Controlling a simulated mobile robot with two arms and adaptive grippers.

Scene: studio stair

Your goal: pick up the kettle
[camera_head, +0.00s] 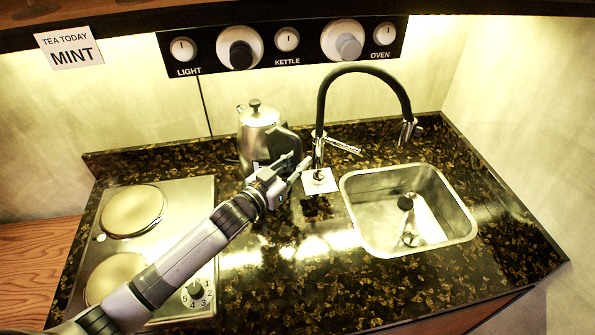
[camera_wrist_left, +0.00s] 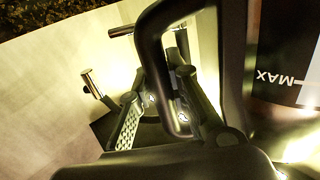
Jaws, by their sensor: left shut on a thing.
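The kettle (camera_head: 255,135) is metal with a dark lid knob and a black handle. It stands upright on the dark counter at the back, between the hob and the tap; the arm partly hides its lower part, so I cannot tell whether its base touches the counter. My left gripper (camera_head: 292,168) is at the handle on the kettle's right side and is shut on it. In the left wrist view the black handle (camera_wrist_left: 150,55) passes between the fingers, and the kettle's side with a MAX mark (camera_wrist_left: 280,78) shows at the right. My right gripper is not in view.
A hob with two round plates (camera_head: 133,210) lies at the left. A black tap (camera_head: 322,100) with a side lever stands just right of the gripper, close to it. The sink (camera_head: 358,215) is at the right. The front middle of the counter (camera_head: 300,280) is clear.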

